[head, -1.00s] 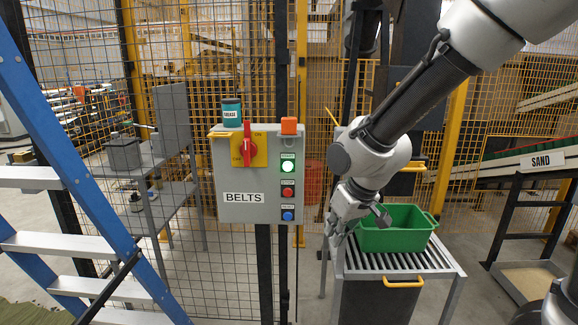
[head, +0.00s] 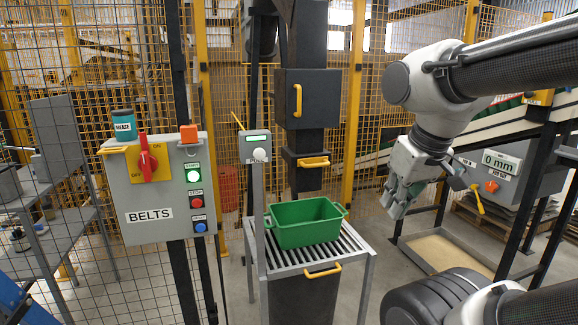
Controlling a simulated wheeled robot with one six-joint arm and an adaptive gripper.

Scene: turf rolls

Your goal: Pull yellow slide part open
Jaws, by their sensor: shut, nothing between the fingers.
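A yellow handle (head: 313,162) sits on a dark slide plate under the dark chute box, above the green crate. Another yellow handle (head: 297,100) stands upright on the box door, and a third yellow handle (head: 322,271) is on the dark bin front under the slatted table. I cannot tell which of these the task means; the slide looks pushed in. My gripper (head: 393,208) points down to the right of the green crate (head: 306,224), shut and empty, apart from all the handles.
The slatted table (head: 347,252) carries the crate. A slim post with a small grey box (head: 254,147) stands in front of the chute's left side. The BELTS panel (head: 160,195) is at left. A grey gauge box reading 0 mm (head: 497,162) is beyond my gripper at right.

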